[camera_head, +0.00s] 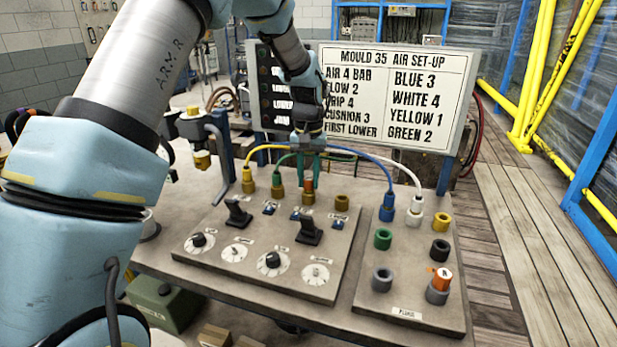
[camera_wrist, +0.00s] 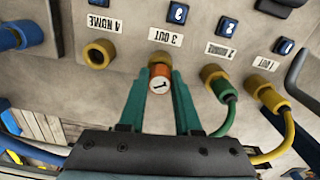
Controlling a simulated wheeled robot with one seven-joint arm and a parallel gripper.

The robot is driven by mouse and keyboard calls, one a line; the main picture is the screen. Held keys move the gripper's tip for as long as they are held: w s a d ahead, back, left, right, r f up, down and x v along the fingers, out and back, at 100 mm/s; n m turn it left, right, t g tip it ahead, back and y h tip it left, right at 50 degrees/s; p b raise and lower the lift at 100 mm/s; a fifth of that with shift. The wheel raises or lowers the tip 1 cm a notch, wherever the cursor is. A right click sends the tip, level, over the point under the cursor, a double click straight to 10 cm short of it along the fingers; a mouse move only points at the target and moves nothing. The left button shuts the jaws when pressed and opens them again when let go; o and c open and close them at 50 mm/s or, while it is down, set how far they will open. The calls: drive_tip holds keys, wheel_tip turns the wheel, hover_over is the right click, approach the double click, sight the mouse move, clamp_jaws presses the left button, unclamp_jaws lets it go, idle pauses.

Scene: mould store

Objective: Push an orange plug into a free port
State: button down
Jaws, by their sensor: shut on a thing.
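My gripper (camera_head: 307,160) reaches down over the back row of the control panel (camera_head: 330,255), its green fingers on either side of an orange plug (camera_head: 309,185). In the wrist view the gripper (camera_wrist: 160,75) is shut on this plug (camera_wrist: 159,84), marked 1. The plug is at the brass port labelled 3 OUT (camera_wrist: 161,60); how deep it sits I cannot tell. A second orange plug (camera_head: 442,279) stands in a grey socket on the right plate (camera_head: 405,308).
A yellow plug (camera_head: 248,180) and a green plug (camera_head: 278,187) with cables fill the two ports left of mine in the head view. Blue (camera_head: 387,207) and white (camera_head: 414,211) plugs stand on the right plate; their cables arch close behind my gripper. A sign (camera_head: 400,85) stands behind.

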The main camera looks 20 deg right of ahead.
sight(308, 178)
drive_tip(key=shift+f, duration=0.45)
idle(0.6)
drive_tip(key=shift+c, duration=0.6)
unclamp_jaws()
drive_tip(key=shift+r, duration=0.1)
drive_tip(key=shift+r+p, duration=2.55)
drive_tip(key=shift+r, duration=1.2)
